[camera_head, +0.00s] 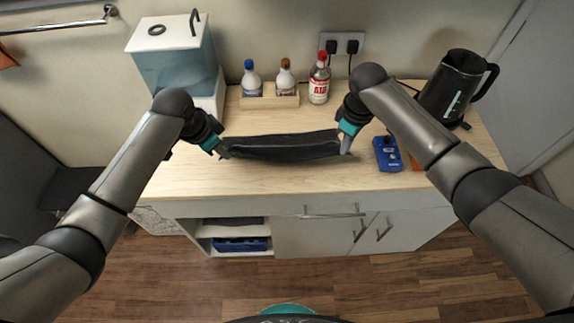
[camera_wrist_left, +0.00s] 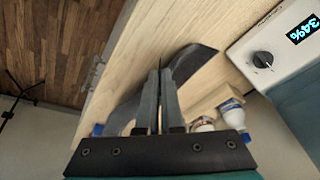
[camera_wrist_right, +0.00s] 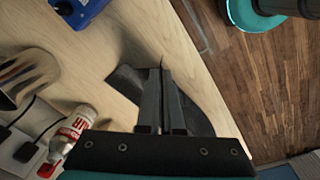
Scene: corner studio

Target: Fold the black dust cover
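The black dust cover (camera_head: 285,147) is a long, narrow dark strip on the wooden counter, with a lengthwise crease or layer edge along it. Its ends are at my two grippers. My left gripper (camera_head: 223,153) is shut on its left end; in the left wrist view the fingers (camera_wrist_left: 160,75) are close together with the dark cloth (camera_wrist_left: 195,62) around them. My right gripper (camera_head: 346,149) is shut on its right end; in the right wrist view the cloth (camera_wrist_right: 196,115) shows beside the close fingers (camera_wrist_right: 162,78). I cannot tell whether the strip is slightly lifted.
A blue device (camera_head: 387,153) lies close right of my right gripper, with a black kettle (camera_head: 455,85) behind it. A bottle rack (camera_head: 268,101) and a red-capped bottle (camera_head: 319,82) stand behind the cover. A water tank (camera_head: 175,65) is back left. The counter's front strip (camera_head: 270,180) is clear.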

